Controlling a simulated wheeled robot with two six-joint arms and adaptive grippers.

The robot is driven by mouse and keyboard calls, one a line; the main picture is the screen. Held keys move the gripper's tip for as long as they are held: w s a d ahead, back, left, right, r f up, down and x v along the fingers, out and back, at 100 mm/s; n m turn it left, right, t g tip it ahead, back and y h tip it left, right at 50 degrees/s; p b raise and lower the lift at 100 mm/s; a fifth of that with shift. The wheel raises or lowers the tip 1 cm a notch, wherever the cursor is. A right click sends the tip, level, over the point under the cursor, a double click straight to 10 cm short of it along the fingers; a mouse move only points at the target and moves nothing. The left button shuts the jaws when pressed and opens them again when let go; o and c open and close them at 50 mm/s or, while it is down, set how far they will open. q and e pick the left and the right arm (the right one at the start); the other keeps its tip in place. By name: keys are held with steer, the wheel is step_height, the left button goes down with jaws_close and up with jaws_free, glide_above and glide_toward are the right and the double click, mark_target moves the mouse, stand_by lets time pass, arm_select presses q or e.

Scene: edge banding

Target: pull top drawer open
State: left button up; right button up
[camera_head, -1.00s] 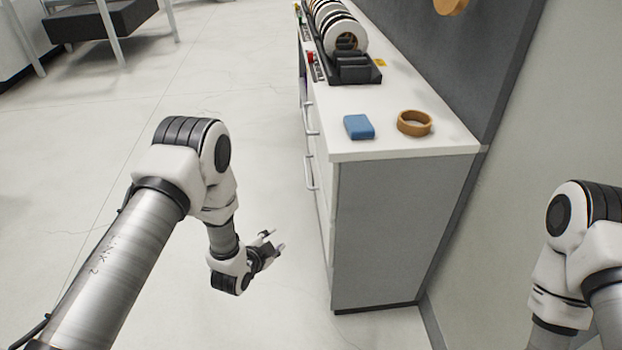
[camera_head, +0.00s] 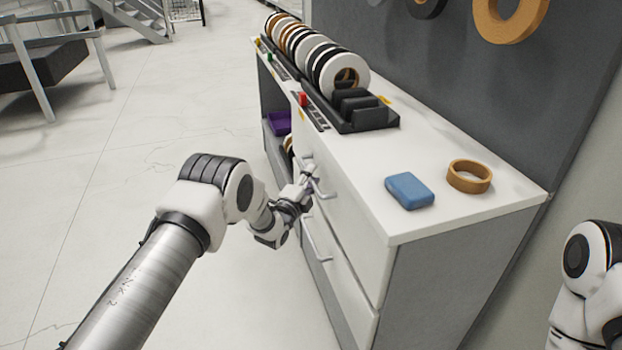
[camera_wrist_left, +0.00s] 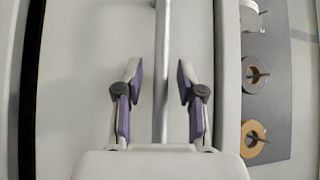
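The white cabinet's top drawer (camera_head: 345,222) has a front that looks flush with the cabinet, with a silver bar handle (camera_head: 321,182) near the countertop. My left gripper (camera_head: 309,182) is at this handle, in front of the drawer. In the left wrist view, the handle bar (camera_wrist_left: 162,40) runs between the two open fingers of my left gripper (camera_wrist_left: 159,72), with a gap visible on each side. Contact cannot be told from the head view. My right gripper is out of view; only part of my right arm shows at the right edge.
A lower drawer handle (camera_head: 316,241) sits below. On the countertop (camera_head: 450,222) are a blue block (camera_head: 409,191), a brown tape ring (camera_head: 469,177) and a black rack (camera_head: 368,118) with several rolls. A purple bin (camera_head: 279,123) sits in an open shelf.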

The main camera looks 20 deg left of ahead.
arm_select(q)
jaws_close()
steer(key=s+a+p, duration=0.3)
steer(key=s+a, duration=0.4)
steer(key=a, duration=0.3)
steer(key=s+a+p, duration=0.4)
steer(key=s+a, duration=0.4)
steer(key=a, duration=0.3)
steer(key=shift+a+f, duration=0.2)
steer(key=shift+f, duration=0.05)
steer(key=shift+o, duration=0.9)
jaws_free()
steer(key=shift+w+r, duration=0.1)
steer(key=shift+r, duration=0.05)
